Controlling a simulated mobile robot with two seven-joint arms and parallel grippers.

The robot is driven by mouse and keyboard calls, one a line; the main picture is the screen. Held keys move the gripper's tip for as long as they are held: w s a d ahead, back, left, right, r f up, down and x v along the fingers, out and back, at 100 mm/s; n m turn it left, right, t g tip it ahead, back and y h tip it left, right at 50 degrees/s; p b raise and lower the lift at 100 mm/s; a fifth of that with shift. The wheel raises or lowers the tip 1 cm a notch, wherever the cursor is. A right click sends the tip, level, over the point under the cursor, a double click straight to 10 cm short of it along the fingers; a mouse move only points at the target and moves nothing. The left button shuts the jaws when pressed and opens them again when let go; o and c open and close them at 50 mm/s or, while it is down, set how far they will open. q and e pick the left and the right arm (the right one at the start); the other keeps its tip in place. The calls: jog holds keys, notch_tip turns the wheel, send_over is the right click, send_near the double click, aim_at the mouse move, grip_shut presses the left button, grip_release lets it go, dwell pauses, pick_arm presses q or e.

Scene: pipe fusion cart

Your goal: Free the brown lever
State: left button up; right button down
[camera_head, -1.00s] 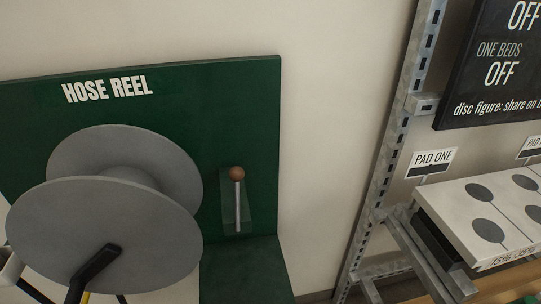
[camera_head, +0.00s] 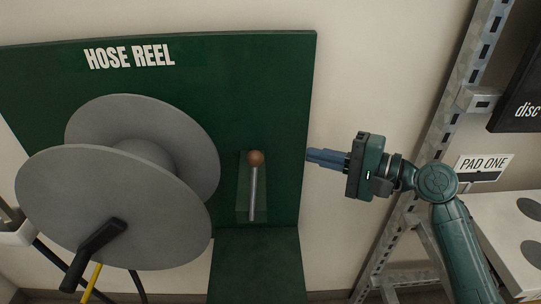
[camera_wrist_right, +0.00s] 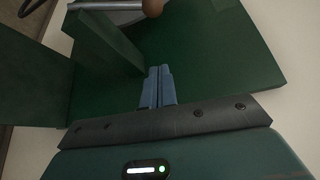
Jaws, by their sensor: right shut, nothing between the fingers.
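The brown lever is a brown ball knob (camera_head: 255,158) on a thin metal rod (camera_head: 253,195), standing nearly upright against a small green plate on the hose reel board. In the right wrist view the brown knob (camera_wrist_right: 152,7) shows at the top edge, beyond my fingers. My right gripper (camera_head: 309,156) is shut and empty, to the right of the lever and apart from it, its blue fingers pointing left at about knob height. Its closed fingers also show in the right wrist view (camera_wrist_right: 159,72). My left gripper is not in view.
The green board (camera_head: 280,100) marked HOSE REEL carries a large grey reel (camera_head: 110,205) with a black crank handle (camera_head: 95,252), left of the lever. A metal rack (camera_head: 462,110) and the PAD ONE sign (camera_head: 484,166) stand at the right. Bare wall lies between board and rack.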

jog(key=shift+r, duration=0.1)
pick_arm(q)
jog(key=p, duration=0.1)
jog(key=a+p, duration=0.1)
jog(key=p, duration=0.1)
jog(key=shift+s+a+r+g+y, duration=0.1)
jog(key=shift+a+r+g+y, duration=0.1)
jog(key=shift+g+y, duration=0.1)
pick_arm(e)
jog(key=w+a, duration=0.1)
jog(key=a, duration=0.8)
jog(key=shift+a, duration=0.15)
